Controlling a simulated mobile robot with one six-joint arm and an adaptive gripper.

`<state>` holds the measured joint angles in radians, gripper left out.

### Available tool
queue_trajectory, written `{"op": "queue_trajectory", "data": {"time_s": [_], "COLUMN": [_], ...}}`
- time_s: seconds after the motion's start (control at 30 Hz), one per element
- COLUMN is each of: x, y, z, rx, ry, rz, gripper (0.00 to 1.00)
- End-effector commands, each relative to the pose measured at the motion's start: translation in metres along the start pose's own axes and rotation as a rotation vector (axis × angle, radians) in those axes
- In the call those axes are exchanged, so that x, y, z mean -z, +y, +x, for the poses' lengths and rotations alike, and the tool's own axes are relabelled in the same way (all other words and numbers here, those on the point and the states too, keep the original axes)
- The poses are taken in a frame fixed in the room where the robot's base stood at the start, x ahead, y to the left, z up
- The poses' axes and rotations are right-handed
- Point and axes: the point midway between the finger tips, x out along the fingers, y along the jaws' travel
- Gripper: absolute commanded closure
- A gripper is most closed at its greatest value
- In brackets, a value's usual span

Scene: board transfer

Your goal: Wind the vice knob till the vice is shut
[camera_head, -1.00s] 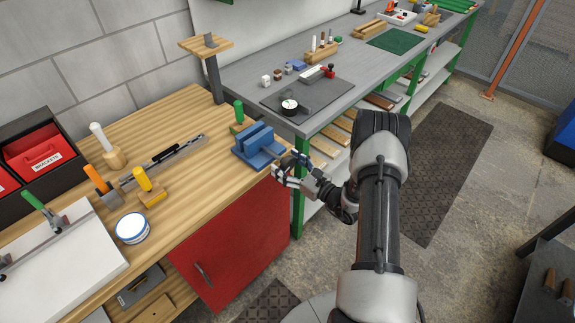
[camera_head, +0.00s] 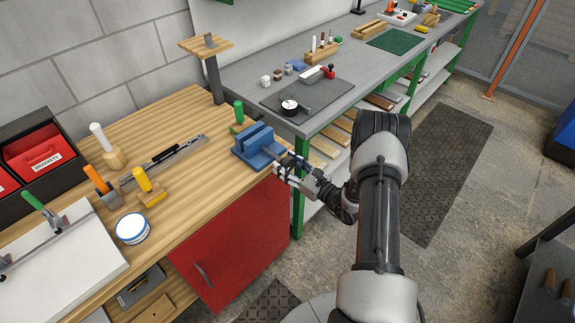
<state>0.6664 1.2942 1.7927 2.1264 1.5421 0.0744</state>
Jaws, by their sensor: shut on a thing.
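The blue vice (camera_head: 256,145) sits at the right front corner of the wooden workbench. A gap shows between its jaws, and its screw side faces my arm. My gripper (camera_head: 282,165) is at the front of the vice, just past the bench edge. It is shut on the vice knob, which is mostly hidden by the fingers.
A green-handled tool (camera_head: 239,113) stands behind the vice. A steel rule-like tool (camera_head: 165,162), a yellow-handled tool (camera_head: 146,184) and a white-blue tin (camera_head: 132,228) lie to the left. A grey bench (camera_head: 245,82) with a dark mat stands behind. Open floor lies right.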

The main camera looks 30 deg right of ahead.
Motion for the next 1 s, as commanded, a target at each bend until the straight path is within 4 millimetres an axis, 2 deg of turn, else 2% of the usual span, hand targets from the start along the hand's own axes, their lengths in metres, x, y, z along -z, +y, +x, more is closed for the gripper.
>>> {"op": "queue_trajectory", "data": {"time_s": [0.27,1.0], "x": [0.0005,-0.0008], "y": [0.0009,0.0029], "z": [0.0001,0.0], "rx": [-0.001,-0.001], "ry": [0.001,0.001], "rz": [0.148,0.841], "gripper": [0.76,0.76]}}
